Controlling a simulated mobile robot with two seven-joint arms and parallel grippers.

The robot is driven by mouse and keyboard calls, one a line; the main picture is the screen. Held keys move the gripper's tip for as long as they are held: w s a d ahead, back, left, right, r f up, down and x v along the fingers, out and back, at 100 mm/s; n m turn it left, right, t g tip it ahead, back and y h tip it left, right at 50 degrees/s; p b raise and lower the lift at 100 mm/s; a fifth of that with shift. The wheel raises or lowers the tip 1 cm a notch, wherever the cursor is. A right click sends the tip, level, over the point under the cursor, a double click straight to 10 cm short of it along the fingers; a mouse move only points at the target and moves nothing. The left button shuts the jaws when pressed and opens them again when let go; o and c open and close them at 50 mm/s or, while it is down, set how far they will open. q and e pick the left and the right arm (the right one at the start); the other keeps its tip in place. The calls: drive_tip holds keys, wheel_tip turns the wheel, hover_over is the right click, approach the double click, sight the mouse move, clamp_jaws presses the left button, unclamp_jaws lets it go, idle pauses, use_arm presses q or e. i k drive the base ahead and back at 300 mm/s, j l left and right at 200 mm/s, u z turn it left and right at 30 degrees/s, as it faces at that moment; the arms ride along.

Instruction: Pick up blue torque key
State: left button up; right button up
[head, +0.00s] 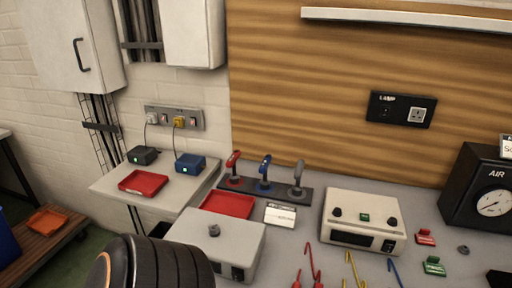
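A tool with a blue handle (264,168), which looks like the blue torque key, stands upright in a dark rack (279,194) on the bench. It is the middle one of three similar tools, between one with a red handle (233,160) and one with a grey handle (298,174). Its lower end is on or in the rack; how it is seated is too small to tell. Neither of my grippers is in view. A dark ribbed part at the lower left, with an orange edge, looks like part of my own arm.
In front of the rack are a red tray (228,205), a white card (280,216) and a grey box (221,246). A white instrument (362,220) stands to the right, and a black AIR gauge (482,192) at far right. Coloured hooks (351,270) lie at the front edge.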

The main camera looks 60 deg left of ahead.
sight(265, 183)
drive_tip(key=l+u, duration=0.1)
drive_tip(key=u, duration=1.05)
drive_tip(key=j+u, duration=0.1)
drive_tip(key=u, duration=0.3)
drive_tip(key=i+j+u, duration=0.1)
drive_tip(key=u, duration=0.25)
